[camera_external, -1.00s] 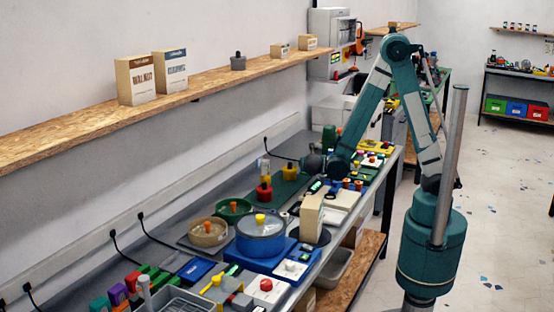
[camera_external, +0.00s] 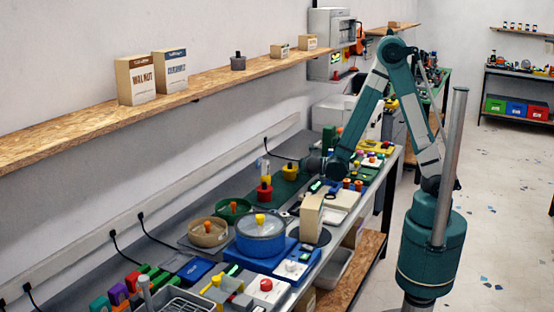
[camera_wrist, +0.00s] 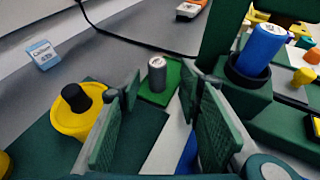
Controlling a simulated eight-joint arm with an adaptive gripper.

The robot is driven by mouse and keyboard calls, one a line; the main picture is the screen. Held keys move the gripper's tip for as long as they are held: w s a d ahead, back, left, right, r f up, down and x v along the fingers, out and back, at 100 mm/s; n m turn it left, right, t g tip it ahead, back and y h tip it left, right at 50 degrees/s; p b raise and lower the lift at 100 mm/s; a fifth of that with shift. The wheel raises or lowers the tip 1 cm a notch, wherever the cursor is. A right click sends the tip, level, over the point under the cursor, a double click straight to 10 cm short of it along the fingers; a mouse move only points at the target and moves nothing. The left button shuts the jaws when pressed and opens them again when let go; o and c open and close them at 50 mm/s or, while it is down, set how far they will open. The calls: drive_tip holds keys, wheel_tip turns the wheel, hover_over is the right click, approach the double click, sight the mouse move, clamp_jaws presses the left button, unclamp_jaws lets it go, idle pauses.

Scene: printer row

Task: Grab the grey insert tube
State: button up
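The grey insert tube (camera_wrist: 157,74) stands upright on a small green pad (camera_wrist: 172,90) in the wrist view, a little ahead of the fingertips. My gripper (camera_wrist: 160,92) is open, with its two green-padded fingers wide apart and nothing between them. The tube lines up with the gap between the fingers and looks apart from both. In the external view, my gripper (camera_external: 314,163) hangs over the bench beyond the red pot. I cannot make out the grey tube there.
In the wrist view, a yellow pot with a black knob (camera_wrist: 76,108) is left of the fingers. A blue cylinder (camera_wrist: 260,50) stands in a dark holder at right. A small labelled box (camera_wrist: 42,54) and black cable (camera_wrist: 130,38) lie farther back.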

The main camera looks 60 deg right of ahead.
drive_tip(key=shift+w+d, duration=0.1)
drive_tip(key=shift+d, duration=0.05)
drive_tip(key=shift+b+x, duration=0.8)
drive_tip(key=shift+x, duration=1.65)
drive_tip(key=shift+w+r, duration=0.1)
drive_tip(key=shift+w, duration=0.1)
drive_tip(key=shift+c, duration=0.7)
drive_tip(key=c, duration=0.9)
